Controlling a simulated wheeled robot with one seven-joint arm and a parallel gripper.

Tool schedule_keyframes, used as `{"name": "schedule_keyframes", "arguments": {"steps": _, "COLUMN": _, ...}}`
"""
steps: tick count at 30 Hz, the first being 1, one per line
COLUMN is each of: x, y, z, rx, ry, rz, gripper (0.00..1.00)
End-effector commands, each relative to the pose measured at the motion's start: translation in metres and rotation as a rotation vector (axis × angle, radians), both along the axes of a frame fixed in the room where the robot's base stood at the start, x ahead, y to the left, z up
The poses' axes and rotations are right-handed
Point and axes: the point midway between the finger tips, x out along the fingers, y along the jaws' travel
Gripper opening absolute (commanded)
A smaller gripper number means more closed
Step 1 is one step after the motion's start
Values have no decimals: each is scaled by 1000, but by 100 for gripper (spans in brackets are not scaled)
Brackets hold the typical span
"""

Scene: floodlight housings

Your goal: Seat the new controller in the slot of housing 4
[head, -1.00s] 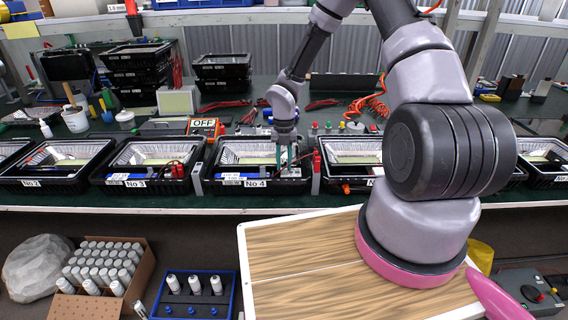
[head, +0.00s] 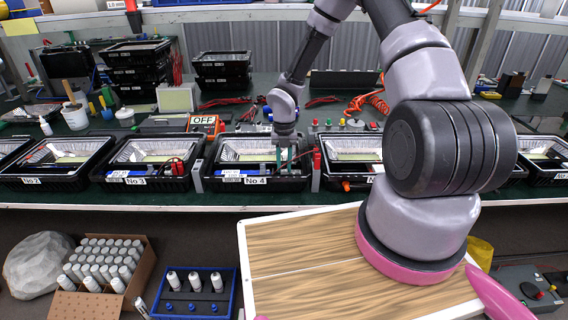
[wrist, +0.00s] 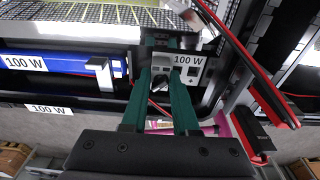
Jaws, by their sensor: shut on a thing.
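Housing 4 (head: 228,178), a black tray-like housing with a bright reflector and a "No 4" label, sits in the row on the bench. My gripper (head: 287,158) points down into its right front part. In the wrist view my green fingers (wrist: 172,85) are shut on a light grey controller (wrist: 190,70) labelled "100 W", with dark ports on its face. The controller is at the housing's front inner edge, right of a blue "100 W" block (wrist: 60,63). The fingers hide part of it, and the slot under it is hidden; I cannot tell how deep it sits.
Red and black leads (wrist: 250,75) run close to the right of the controller. Housing 3 (head: 150,178) stands to the left, and another open housing (head: 350,150) to the right. An "OFF" sign (head: 202,123) stands behind. My arm covers part of the row at right.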

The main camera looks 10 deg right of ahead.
Motion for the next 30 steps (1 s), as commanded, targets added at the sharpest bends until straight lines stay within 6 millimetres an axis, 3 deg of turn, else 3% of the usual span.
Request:
{"name": "schedule_keyframes", "arguments": {"steps": 2, "x": 0, "y": 0, "z": -2, "rx": 0, "ry": -1, "rz": 1, "gripper": 0}}
{"name": "schedule_keyframes", "arguments": {"steps": 3, "x": 1, "y": 0, "z": -2, "rx": 0, "ry": -1, "rz": 1, "gripper": 32}}
{"name": "schedule_keyframes", "arguments": {"steps": 6, "x": 0, "y": 0, "z": -2, "rx": 1, "ry": -1, "rz": 1, "gripper": 63}}
{"name": "schedule_keyframes", "arguments": {"steps": 17, "x": 2, "y": 1, "z": 5, "rx": 2, "ry": -2, "rz": 0, "gripper": 63}}
{"name": "schedule_keyframes", "arguments": {"steps": 30, "x": 12, "y": -2, "z": 84, "rx": 1, "ry": -4, "rz": -2, "gripper": 63}}
